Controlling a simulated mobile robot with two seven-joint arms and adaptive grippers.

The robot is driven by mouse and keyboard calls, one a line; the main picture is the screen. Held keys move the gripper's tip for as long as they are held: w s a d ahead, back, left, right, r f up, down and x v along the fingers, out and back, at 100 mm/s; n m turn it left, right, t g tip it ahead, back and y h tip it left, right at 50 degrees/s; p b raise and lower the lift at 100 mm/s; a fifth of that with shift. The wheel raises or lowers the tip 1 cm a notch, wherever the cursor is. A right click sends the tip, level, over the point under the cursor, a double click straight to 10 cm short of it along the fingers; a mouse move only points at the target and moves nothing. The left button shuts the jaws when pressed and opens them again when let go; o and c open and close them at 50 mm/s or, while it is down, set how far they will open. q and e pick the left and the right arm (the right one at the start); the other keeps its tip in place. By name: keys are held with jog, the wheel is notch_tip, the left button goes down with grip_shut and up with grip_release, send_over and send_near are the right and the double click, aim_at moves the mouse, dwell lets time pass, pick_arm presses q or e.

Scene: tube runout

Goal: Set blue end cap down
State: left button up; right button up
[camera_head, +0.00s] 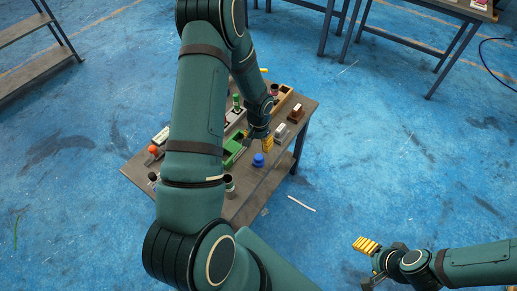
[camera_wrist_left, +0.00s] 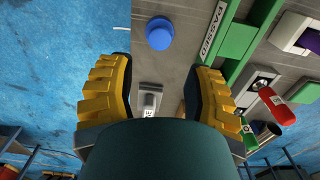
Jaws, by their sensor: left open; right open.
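The blue end cap (camera_head: 258,160) stands on the bare tabletop near the table's right edge. In the left wrist view the blue end cap (camera_wrist_left: 160,33) lies beyond the fingertips, with table showing around it and nothing touching it. My left gripper (camera_head: 267,144) is just above the table, close to the cap on its far side. In the left wrist view my left gripper (camera_wrist_left: 160,75) has its yellow fingers spread wide with nothing held between them. My right gripper (camera_head: 367,246) is away from the table at the lower right, empty; its fingers look close together from this angle.
The table (camera_head: 240,208) is crowded with small items and trays. A green tray (camera_wrist_left: 234,45) and a label reading PASSED (camera_wrist_left: 214,28) lie beside the cap. A red object (camera_wrist_left: 277,106) is at the right. My left arm hides much of the table's left part.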

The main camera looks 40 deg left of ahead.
pick_arm(q)
jog(key=s+d+h, duration=0.1)
jog(key=s+d, duration=0.2)
jog(key=d, duration=0.6)
jog(key=s+d+t+h, duration=0.1)
jog(key=s+d, duration=0.2)
jog(key=d, duration=0.6)
jog(key=s+d+h, duration=0.1)
jog(key=s+d, duration=0.2)
jog(key=d, duration=0.7)
jog(key=shift+s+n+t+h, duration=0.25)
jog(key=shift+n+t+h, duration=0.05)
jog(key=shift+t+h, duration=0.1)
jog(key=shift+a, duration=0.1)
